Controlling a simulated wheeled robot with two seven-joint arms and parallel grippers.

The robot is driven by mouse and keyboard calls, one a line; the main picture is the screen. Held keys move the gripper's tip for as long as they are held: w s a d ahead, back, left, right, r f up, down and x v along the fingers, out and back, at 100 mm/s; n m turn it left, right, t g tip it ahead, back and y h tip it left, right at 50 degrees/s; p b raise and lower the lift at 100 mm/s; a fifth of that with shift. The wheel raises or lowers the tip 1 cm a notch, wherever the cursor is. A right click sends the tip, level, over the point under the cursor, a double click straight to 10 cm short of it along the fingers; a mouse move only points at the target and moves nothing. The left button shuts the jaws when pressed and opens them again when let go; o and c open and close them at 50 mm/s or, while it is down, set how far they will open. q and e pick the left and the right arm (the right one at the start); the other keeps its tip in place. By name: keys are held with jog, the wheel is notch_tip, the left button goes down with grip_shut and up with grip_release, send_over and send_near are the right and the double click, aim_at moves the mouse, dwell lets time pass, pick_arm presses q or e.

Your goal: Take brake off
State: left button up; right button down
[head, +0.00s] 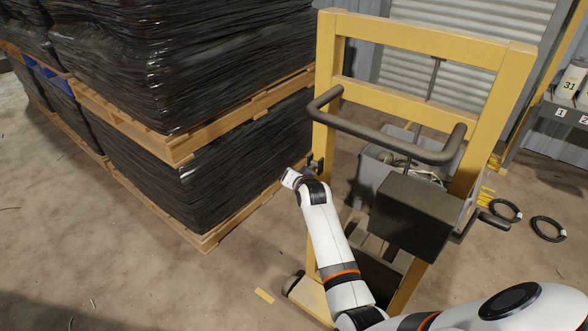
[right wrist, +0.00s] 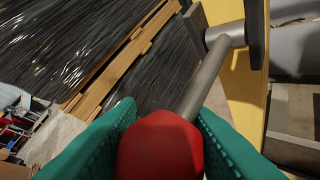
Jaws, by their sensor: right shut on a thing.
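The yellow stacker truck (head: 430,100) stands upright, with a dark bent handlebar (head: 385,138) across its frame. A lever with a red knob (right wrist: 160,145) and a grey rod (right wrist: 208,78) shows in the right wrist view. The rod runs up to a grey pivot on the yellow post (right wrist: 243,85). The green fingers of my right gripper (right wrist: 165,118) are shut on the red knob, one on each side. In the head view my right arm reaches to the left post, and the knob is hidden there. My left gripper is not in view.
Pallets of black-wrapped goods (head: 190,60) stand close on the left. Black cable coils (head: 548,229) lie on the right floor. The left foreground floor is mostly clear.

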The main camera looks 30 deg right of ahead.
jog(key=shift+m+g+y, duration=0.7)
jog(key=shift+y, duration=0.1)
jog(key=shift+w+d+r+p, duration=0.2)
jog(key=shift+r+p, duration=0.5)
jog(key=shift+p, duration=0.5)
jog(key=shift+w+d+r+p, duration=0.1)
jog(key=shift+d+r+p, duration=0.15)
jog(key=shift+r+p, duration=0.75)
jog(key=shift+w+d+r+p, duration=0.2)
jog(key=shift+r+p, duration=0.25)
jog(key=shift+p, duration=1)
jog(key=shift+d, duration=0.1)
jog(key=c, duration=1)
grip_release()
jog(key=shift+s, duration=0.2)
jog(key=shift+s+f, duration=0.1)
jog(key=shift+f, duration=0.15)
jog(key=shift+s+a+r, duration=0.25)
jog(key=shift+s, duration=0.15)
jog(key=v, duration=1.1)
jog(key=shift+r, duration=0.2)
